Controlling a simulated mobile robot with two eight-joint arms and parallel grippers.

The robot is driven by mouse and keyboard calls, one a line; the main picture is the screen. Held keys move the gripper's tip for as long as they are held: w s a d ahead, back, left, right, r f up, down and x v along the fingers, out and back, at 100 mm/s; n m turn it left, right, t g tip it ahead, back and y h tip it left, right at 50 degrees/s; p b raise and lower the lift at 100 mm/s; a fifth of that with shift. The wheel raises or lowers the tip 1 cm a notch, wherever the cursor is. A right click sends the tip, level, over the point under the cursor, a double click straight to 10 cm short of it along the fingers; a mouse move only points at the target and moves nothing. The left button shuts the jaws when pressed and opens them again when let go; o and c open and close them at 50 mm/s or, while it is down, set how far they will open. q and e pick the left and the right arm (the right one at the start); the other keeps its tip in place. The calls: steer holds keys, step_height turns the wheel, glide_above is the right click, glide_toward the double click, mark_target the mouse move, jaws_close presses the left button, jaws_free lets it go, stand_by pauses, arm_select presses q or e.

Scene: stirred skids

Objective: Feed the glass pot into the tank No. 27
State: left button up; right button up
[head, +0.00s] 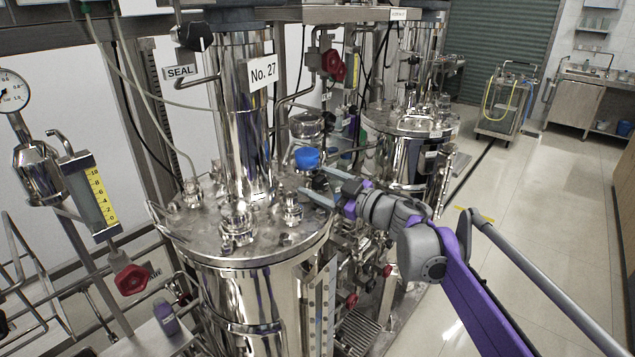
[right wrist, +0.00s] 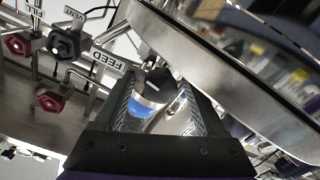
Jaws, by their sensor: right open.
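The tank No. 27 (head: 285,250) is a shiny steel vessel at centre left in the head view, with a label (head: 262,72) on its column. A blue-capped or blue-collared item (head: 307,157) stands by the right of its lid, below a clear, rounded part (head: 305,125); I cannot tell if this is the glass pot. My right gripper (head: 318,185) is open beside the lid's right edge, just below the blue item. In the right wrist view, a dark round top with blue below (right wrist: 152,92) shows between the open fingers (right wrist: 160,95). My left gripper is out of view.
A FEED sign (right wrist: 100,62) and red knobs (right wrist: 50,100) show in the right wrist view. Pipes and lid fittings (head: 238,222) crowd the tank. A second steel tank (head: 405,150) stands behind right. The floor (head: 530,240) at right is clear.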

steer(key=b+v, duration=0.1)
steer(key=v, duration=0.9)
steer(key=shift+s+d, duration=0.25)
